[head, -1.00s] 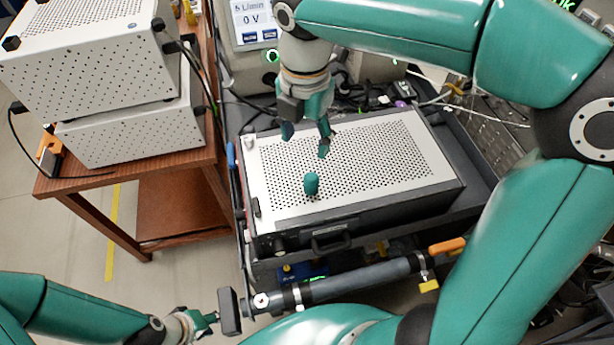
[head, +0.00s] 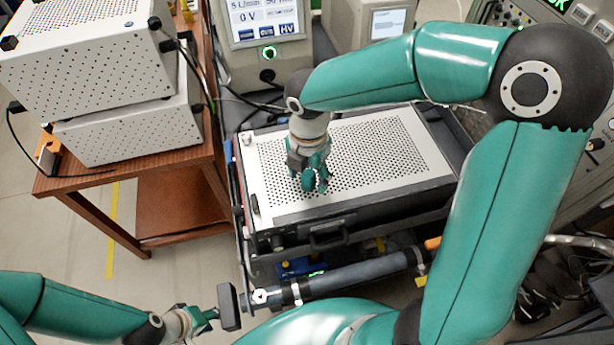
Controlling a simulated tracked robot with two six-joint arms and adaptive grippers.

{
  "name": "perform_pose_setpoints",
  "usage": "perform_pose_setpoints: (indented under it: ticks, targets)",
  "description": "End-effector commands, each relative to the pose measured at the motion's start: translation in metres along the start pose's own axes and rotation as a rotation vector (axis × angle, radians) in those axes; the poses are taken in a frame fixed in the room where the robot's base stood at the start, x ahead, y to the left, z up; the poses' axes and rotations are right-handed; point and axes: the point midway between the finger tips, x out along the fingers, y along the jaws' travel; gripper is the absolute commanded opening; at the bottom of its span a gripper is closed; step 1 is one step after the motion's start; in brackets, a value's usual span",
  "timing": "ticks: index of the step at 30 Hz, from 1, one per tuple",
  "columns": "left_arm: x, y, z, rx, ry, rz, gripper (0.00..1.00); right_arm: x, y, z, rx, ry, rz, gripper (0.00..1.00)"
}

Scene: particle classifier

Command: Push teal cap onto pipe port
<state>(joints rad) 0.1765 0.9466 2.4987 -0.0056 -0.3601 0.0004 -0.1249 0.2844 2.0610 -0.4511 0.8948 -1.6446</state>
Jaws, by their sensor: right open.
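The teal cap (head: 309,182) stands on the perforated top of the white and black box (head: 405,183), near its front left. My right gripper (head: 311,184) points down over the cap, with its open fingers around it. The fingers and wrist partly hide the cap, and I cannot tell whether they touch it. The dark grey pipe (head: 350,278) lies in front of the box. Its left end has a pale round port (head: 259,296), which is uncovered. My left gripper (head: 212,316) is at the lower left, beside a dark block (head: 229,307); its grip is unclear.
A wooden table (head: 180,205) with two stacked white perforated boxes (head: 128,130) stands at the left. A display unit (head: 267,50) stands behind the box. My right arm covers much of the right side. A blue item (head: 296,268) sits just behind the pipe.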

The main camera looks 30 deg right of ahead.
Motion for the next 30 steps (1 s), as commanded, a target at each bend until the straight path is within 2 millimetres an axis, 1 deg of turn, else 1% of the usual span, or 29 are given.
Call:
perform_pose_setpoints:
  ticks: [7,8,15,17,25,30]
  targets:
    - [0.0,0.0,0.0001,0.0,0.0,0.0,0.4,0.0026,0.0,0.0001,0.001,0.0,0.001,0.61]
    - [0.0,0.0,0.0001,0.0,0.0,0.0,0.4,0.0026,0.0001,0.0001,0.001,0.0,0.001,0.58]
    - [0.0,0.0,0.0001,0.0,0.0,0.0,0.4,0.0023,0.0002,0.0001,0.0,0.0,0.001,0.18]
    - [0.0,0.0,0.0001,0.0,0.0,0.0,0.4,0.0022,0.0002,0.0001,0.0,-0.001,0.001,0.09]
    - [0.0,0.0,0.0001,0.0,0.0,0.0,0.4,0.0013,0.0005,0.0001,0.0,-0.001,0.002,0.09]
    - [0.0,0.0,0.0001,0.0,0.0,0.0,0.4,-0.0056,0.0013,0.0003,0.0,-0.002,0.004,0.09]
